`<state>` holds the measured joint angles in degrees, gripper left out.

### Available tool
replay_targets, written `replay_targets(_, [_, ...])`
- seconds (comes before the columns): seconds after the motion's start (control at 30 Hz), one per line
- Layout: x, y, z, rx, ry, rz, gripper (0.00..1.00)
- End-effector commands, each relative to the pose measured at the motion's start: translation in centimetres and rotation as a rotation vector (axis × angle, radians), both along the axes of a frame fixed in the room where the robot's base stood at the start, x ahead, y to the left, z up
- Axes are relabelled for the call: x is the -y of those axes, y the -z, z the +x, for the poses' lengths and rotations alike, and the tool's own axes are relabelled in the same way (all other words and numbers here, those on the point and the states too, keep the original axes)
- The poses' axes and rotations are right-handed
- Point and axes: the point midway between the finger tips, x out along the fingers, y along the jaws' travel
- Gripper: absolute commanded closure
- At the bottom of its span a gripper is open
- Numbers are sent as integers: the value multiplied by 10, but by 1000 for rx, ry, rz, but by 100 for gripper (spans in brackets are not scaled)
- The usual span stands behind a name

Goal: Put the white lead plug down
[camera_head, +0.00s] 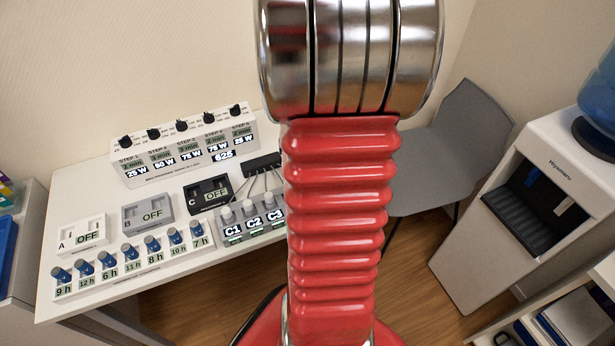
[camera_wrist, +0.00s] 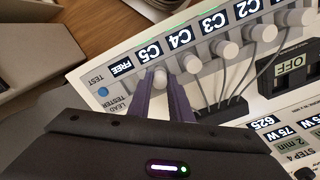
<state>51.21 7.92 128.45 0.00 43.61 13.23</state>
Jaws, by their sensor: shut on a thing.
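My gripper (camera_wrist: 161,80) shows in the wrist view, its two dark purple fingers shut on a white lead plug (camera_wrist: 160,77). The plug is at the grey connector strip, beside the labels C5 and FREE; I cannot tell whether it is seated or just above the strip. Other white plugs stand in a row by labels C4 (camera_wrist: 191,63), C3 (camera_wrist: 226,49) and C2 (camera_wrist: 264,31), with grey cables running to a black block (camera_wrist: 222,108). In the head view, my red arm hides my gripper and the strip beyond C3.
A lead tester with a blue button (camera_wrist: 103,91) lies left of the labels in the wrist view. The white table (camera_head: 95,200) also holds OFF boxes, a row of blue knobs (camera_head: 130,251) and a dial panel (camera_head: 185,148). A grey chair (camera_head: 450,140) and water dispenser (camera_head: 500,225) stand right.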

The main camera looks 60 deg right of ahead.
Motion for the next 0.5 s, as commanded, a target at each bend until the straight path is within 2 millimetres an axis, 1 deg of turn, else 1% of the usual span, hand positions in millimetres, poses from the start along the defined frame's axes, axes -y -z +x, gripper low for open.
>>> replay_targets(0.03, [0,1,0,0,0,0,80])
replay_targets(0.2, [0,0,0,0,1,0,68])
replay_targets(0.3, [0,0,0,0,1,0,63])
replay_targets(0.5, [0,0,0,0,1,0,63])
